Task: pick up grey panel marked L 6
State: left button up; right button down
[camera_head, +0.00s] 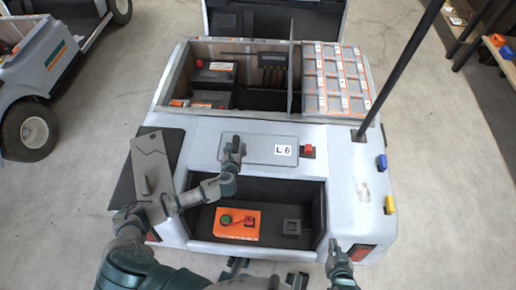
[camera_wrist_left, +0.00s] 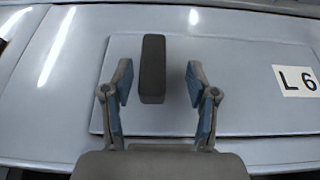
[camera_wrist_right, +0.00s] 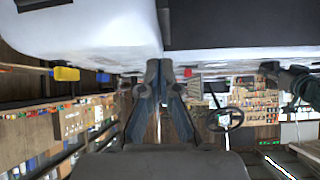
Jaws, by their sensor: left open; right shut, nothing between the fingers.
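The grey panel marked L 6 (camera_head: 262,150) lies flat on the white cart body, between the battery bay and the open front compartment. Its white L 6 label (camera_head: 284,151) is at its right part, and the label also shows in the left wrist view (camera_wrist_left: 297,80). A dark block-shaped handle (camera_wrist_left: 153,68) stands on the panel. My left gripper (camera_head: 233,150) is over the panel's left part, open, with its fingers (camera_wrist_left: 157,85) on either side of the handle, apart from it. My right gripper (camera_head: 341,258) is shut and empty near the cart's front right corner.
The front compartment (camera_head: 310,215) holds an orange box (camera_head: 237,224) with red and green knobs. A red knob (camera_head: 308,151) sits beside the panel. A dark pole (camera_head: 402,70) rises at right. A grey plate (camera_head: 152,170) lies on the left.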

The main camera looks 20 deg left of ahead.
aim_at(235, 144)
pick_arm(q)
jog(key=shift+w+a+f+b, duration=0.25)
jog(key=shift+w+a+f, duration=0.2)
jog(key=shift+w, duration=0.2)
jog(key=shift+w+a+f+b, duration=0.2)
jog(key=shift+w+a+f, duration=0.2)
jog(key=shift+w, duration=0.2)
jog(key=shift+a, duration=0.15)
pick_arm(e)
jog(key=w+a+r+t, duration=0.2)
jog(key=w, duration=0.1)
jog(key=shift+a+r+y, duration=0.15)
jog(key=shift+r+y, duration=0.1)
jog(key=shift+y, duration=0.15)
pick_arm(q)
jog(key=shift+d+r, duration=0.1)
jog(key=shift+d, duration=0.15)
jog(key=c, duration=0.3)
jog(key=shift+d, duration=0.2)
grip_shut()
jog(key=shift+a+r, duration=0.1)
pick_arm(e)
jog(key=shift+d+f, duration=0.1)
jog(key=shift+d, duration=0.2)
pick_arm(q)
jog(key=shift+a, duration=0.2)
pick_arm(e)
jog(key=shift+a, duration=0.25)
